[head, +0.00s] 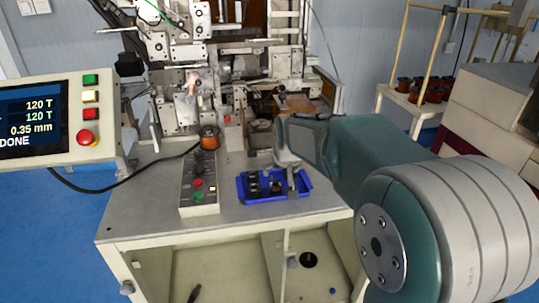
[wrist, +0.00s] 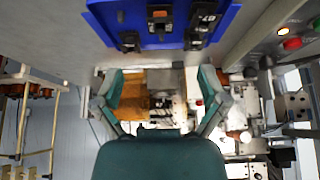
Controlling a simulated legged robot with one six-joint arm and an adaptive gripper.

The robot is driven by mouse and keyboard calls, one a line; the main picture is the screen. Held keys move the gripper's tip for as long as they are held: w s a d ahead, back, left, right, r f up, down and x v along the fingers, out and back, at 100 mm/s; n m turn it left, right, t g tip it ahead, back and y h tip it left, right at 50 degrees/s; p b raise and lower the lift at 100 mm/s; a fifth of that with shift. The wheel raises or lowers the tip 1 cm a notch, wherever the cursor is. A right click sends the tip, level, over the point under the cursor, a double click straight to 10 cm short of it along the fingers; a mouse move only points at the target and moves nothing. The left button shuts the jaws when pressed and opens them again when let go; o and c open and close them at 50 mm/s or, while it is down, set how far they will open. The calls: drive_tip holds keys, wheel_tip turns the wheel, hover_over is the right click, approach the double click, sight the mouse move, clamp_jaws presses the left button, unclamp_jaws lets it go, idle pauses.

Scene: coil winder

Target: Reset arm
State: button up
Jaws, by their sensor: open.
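My gripper (wrist: 160,88) is open in the wrist view, its two teal fingers spread apart with nothing between them. In the head view my teal arm reaches in from the right, and its end is beside the blue tray (head: 262,200), partly hiding the tray's right side. The fingertips are hard to make out there. The tray lies on the grey table and holds several dark parts. In the wrist view the tray (wrist: 220,33) is at the top, apart from the fingers.
A button box (head: 200,185) lies left of the tray, with a copper-coloured spool (head: 209,139) behind it. A display (head: 35,120) at the left reads DONE. A rack with several spools (head: 433,90) stands at the back right. The table's front left (head: 145,210) is clear.

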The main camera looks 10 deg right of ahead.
drive_tip(key=s+r, duration=0.2)
drive_tip(key=s, duration=2.8)
drive_tip(key=shift+s, duration=0.25)
